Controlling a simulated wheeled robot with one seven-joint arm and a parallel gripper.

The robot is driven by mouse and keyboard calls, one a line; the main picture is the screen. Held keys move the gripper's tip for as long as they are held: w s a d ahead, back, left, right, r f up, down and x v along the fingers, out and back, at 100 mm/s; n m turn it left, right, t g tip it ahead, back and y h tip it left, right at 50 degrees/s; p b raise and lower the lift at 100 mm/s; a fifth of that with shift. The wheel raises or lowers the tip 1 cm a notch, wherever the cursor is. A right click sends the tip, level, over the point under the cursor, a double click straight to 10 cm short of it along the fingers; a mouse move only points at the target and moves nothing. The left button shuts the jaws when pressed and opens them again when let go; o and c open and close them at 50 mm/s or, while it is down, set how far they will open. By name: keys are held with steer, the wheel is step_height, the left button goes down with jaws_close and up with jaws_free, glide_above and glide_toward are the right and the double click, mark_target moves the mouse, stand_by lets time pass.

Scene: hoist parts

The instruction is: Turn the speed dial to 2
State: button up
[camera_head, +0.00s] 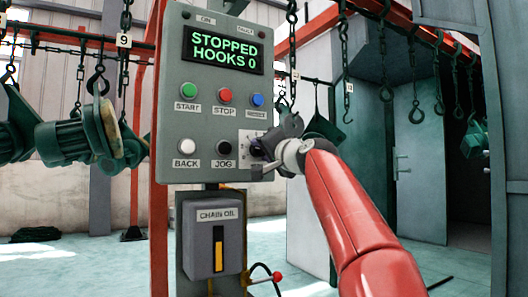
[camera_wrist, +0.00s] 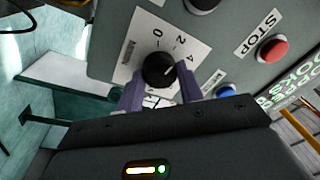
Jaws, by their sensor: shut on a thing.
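The speed dial (camera_wrist: 157,68) is a round black knob on a white plate (camera_wrist: 135,52) marked 0, 2 and 4. In the wrist view the plate appears rotated, and a light pointer line on the knob is too small to read surely. My gripper (camera_wrist: 160,84) has its two purple fingertips on either side of the knob, shut on it. In the head view my gripper (camera_head: 280,150) reaches the lower right of the grey control panel (camera_head: 205,125) and hides most of the dial. The panel's display (camera_head: 223,50) reads STOPPED, HOOKS 0.
The panel carries START (camera_head: 188,90), STOP (camera_head: 225,95), blue (camera_head: 257,100), BACK (camera_head: 186,146) and JOG (camera_head: 224,147) buttons close to my gripper. A chain oil box (camera_head: 215,240) hangs below. Chains with hooks and a green hoist part (camera_head: 65,140) hang around.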

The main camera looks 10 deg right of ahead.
steer(key=o, duration=1)
steer(key=b+v, duration=0.3)
steer(key=v, duration=0.4)
steer(key=shift+s+f+b, duration=0.1)
steer(key=shift+s+b, duration=0.25)
steer(key=shift+s, duration=0.05)
